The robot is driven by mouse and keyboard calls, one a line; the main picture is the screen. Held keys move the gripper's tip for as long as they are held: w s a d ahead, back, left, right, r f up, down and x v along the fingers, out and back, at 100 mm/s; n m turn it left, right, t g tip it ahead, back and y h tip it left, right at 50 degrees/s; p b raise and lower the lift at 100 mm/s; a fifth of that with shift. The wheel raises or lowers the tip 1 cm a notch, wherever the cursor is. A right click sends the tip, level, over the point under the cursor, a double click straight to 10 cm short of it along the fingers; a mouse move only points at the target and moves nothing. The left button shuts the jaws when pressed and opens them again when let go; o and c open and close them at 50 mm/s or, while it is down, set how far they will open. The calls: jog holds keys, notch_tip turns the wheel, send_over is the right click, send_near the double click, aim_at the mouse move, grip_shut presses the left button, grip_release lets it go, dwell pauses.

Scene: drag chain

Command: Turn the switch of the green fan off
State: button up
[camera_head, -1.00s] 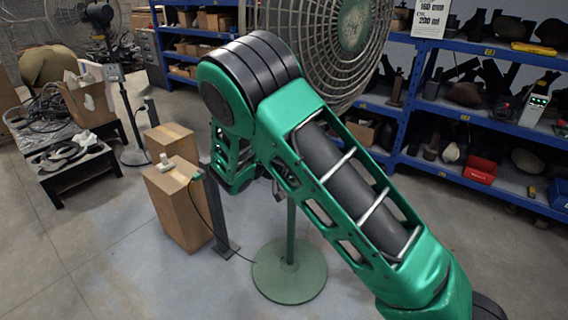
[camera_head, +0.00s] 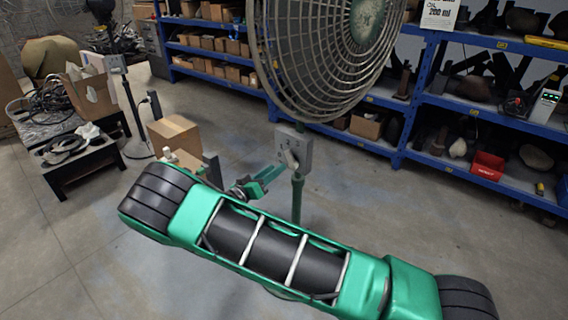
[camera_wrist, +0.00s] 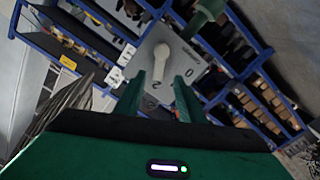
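The fan (camera_head: 330,50) has a grey-green round grille on a green pole (camera_head: 297,200). A grey switch box (camera_head: 303,147) is on the pole below the grille; it also shows in the wrist view (camera_wrist: 172,88). A pale lever knob (camera_head: 288,157) sticks out of its face. In the wrist view the knob (camera_wrist: 163,58) tilts, with the marks 0 and 2 on the face near it. My gripper (camera_wrist: 160,80) is open and empty in front of the box, its fingertips apart on either side below the knob. In the head view my gripper (camera_head: 272,175) is just left of the box.
Blue shelves (camera_head: 410,110) with parts and a red bin (camera_head: 487,166) stand behind and right. Cardboard boxes (camera_head: 175,134) and a black table (camera_head: 85,160) are on the left. A second fan's post (camera_head: 132,105) stands beyond them. The floor at right is clear.

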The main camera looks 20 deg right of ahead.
aim_at(288, 159)
jog(key=x, duration=0.7)
jog(key=shift+c, duration=0.6)
jog(key=shift+a, duration=0.1)
grip_shut()
jog(key=shift+a, duration=0.2)
jog(key=shift+d, duration=0.1)
